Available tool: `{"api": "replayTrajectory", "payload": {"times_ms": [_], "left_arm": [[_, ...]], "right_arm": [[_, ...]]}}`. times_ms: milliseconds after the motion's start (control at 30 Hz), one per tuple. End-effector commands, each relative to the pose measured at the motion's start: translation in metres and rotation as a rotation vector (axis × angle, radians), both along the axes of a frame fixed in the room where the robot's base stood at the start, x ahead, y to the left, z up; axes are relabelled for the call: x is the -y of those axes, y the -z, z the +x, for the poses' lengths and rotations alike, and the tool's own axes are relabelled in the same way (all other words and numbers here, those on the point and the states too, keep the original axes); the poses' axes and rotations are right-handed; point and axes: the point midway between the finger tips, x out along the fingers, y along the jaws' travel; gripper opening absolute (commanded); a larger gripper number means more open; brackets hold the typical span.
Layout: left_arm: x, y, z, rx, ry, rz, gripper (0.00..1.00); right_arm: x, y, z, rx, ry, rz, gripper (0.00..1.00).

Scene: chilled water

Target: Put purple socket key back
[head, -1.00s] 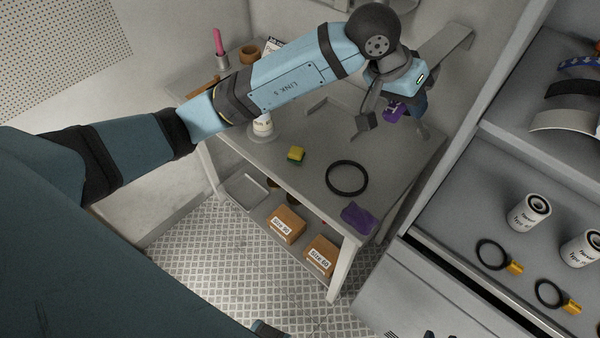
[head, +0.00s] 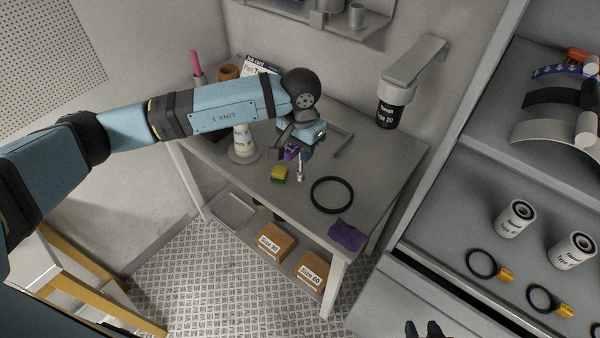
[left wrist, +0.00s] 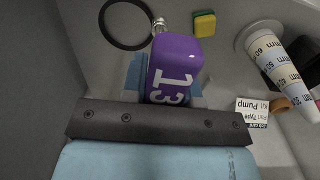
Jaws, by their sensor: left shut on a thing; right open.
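My left gripper (head: 297,150) is shut on the purple socket key and holds it over the workbench (head: 322,160). The key's purple handle (head: 291,153) is partly hidden by the gripper, and its silver shaft (head: 300,172) points down near the sponge. In the left wrist view the handle (left wrist: 177,62) fills the middle, with a white "13" on it, and the metal shaft (left wrist: 159,24) shows beyond it. Dark fingertips of my right gripper (head: 424,329) show apart at the bottom edge, with nothing seen between them.
A wall bracket (head: 415,63) carries a black filter housing (head: 389,113). A yellow-green sponge (head: 279,173), black ring (head: 332,181), purple cloth (head: 347,235) and measuring cone (head: 243,140) are on the bench. A grey wall rack (head: 335,22) hangs above. Shelves stand right.

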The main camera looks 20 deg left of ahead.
Motion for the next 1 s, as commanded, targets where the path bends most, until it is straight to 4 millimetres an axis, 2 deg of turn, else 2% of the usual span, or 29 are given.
{"api": "replayTrajectory", "payload": {"times_ms": [100,200,467,667,1000], "left_arm": [[0.000,0.026,-0.001,-0.003,-0.002,0.000,0.00],[0.000,0.042,-0.001,-0.001,-0.001,-0.001,0.00],[0.000,0.063,0.000,0.000,0.000,-0.001,0.00],[0.001,0.092,0.000,-0.001,-0.001,-0.002,0.00],[0.000,0.098,0.000,0.003,0.000,-0.001,0.00]], "right_arm": [[0.000,-0.008,0.000,0.000,0.001,-0.001,0.43],[0.001,-0.010,0.000,0.001,0.001,0.000,0.43],[0.002,-0.014,0.001,0.003,0.003,-0.002,0.43],[0.003,-0.019,0.001,0.004,0.004,-0.004,0.43],[0.003,-0.015,0.001,0.004,0.006,-0.004,0.43]]}}
